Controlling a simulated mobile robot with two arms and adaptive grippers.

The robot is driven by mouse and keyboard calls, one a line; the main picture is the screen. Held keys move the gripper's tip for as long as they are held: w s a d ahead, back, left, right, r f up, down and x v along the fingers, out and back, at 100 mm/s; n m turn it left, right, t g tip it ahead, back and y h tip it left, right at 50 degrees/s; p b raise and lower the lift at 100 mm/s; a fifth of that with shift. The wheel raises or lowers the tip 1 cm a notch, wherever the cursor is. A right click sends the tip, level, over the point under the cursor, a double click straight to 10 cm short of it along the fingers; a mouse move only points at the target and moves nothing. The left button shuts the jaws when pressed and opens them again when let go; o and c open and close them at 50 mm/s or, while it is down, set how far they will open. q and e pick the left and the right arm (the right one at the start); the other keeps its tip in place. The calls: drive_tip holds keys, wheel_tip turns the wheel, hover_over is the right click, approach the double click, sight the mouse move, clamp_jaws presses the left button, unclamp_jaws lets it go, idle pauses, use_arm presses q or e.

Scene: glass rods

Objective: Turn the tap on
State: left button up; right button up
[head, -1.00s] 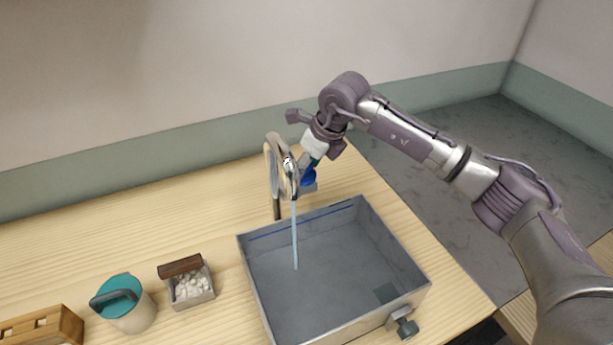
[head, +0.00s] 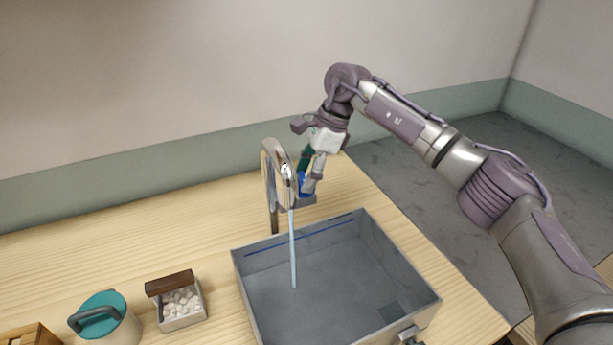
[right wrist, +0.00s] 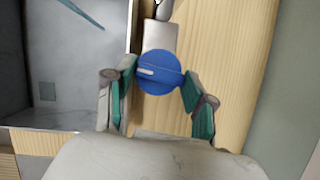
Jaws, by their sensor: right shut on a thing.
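The silver tap (head: 270,192) stands behind the grey sink basin (head: 365,268), its neck curving over the rim. A thin pale blue stream (head: 293,250) runs from its spout down into the basin; part of a stream also shows in the right wrist view (right wrist: 80,14). The tap's round blue knob (right wrist: 160,74) has a short white mark and sits between my right gripper's fingers. My right gripper (head: 308,178) is shut on this knob, with its green finger pads at either side in the right wrist view. My left gripper is not in view.
A teal-lidded pot (head: 108,322), a small box of white pebbles (head: 181,314) with a brown top, and a wooden crate (head: 30,338) stand left of the basin. A drain valve (head: 408,334) is at the basin's front right. The wooden counter behind the pot is clear.

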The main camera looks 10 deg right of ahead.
drive_tip(key=shift+n+g, duration=0.3)
drive_tip(key=shift+n, duration=0.6)
drive_tip(key=o, duration=1.2)
drive_tip(key=shift+c, duration=0.2)
drive_tip(key=v, duration=1.2)
drive_tip(key=shift+w+a, duration=0.1)
drive_tip(key=shift+w, duration=0.05)
